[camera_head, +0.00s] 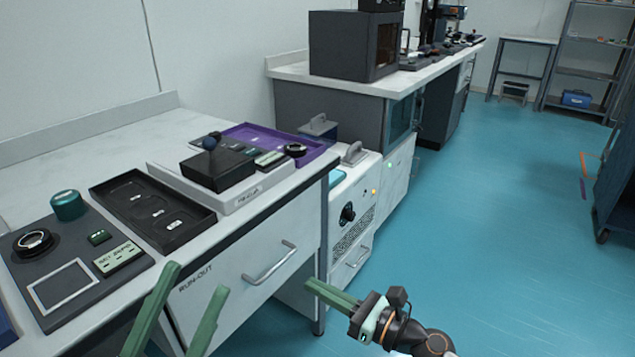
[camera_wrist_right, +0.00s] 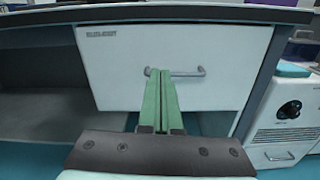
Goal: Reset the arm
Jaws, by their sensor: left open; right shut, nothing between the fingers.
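My left gripper (camera_head: 190,308) shows its two green fingers at the bottom left of the head view, spread apart with nothing between them, in front of the near bench. My right gripper (camera_head: 333,298) is at the bottom centre of the head view, over the blue floor. Its green fingers (camera_wrist_right: 160,98) lie together in the right wrist view, shut and empty. They point at the drawer labelled RUN-OUT (camera_head: 226,273), and their tips overlap its handle in that view. In the head view the tips are apart from the handle (camera_head: 270,262).
The bench top holds a dark panel (camera_head: 138,283) with a teal knob, a black tray (camera_head: 190,234), a grey box unit (camera_head: 252,190) and a purple tray (camera_head: 312,152). A white machine (camera_head: 360,195) stands right of the drawer. The blue floor (camera_head: 500,220) is open to the right.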

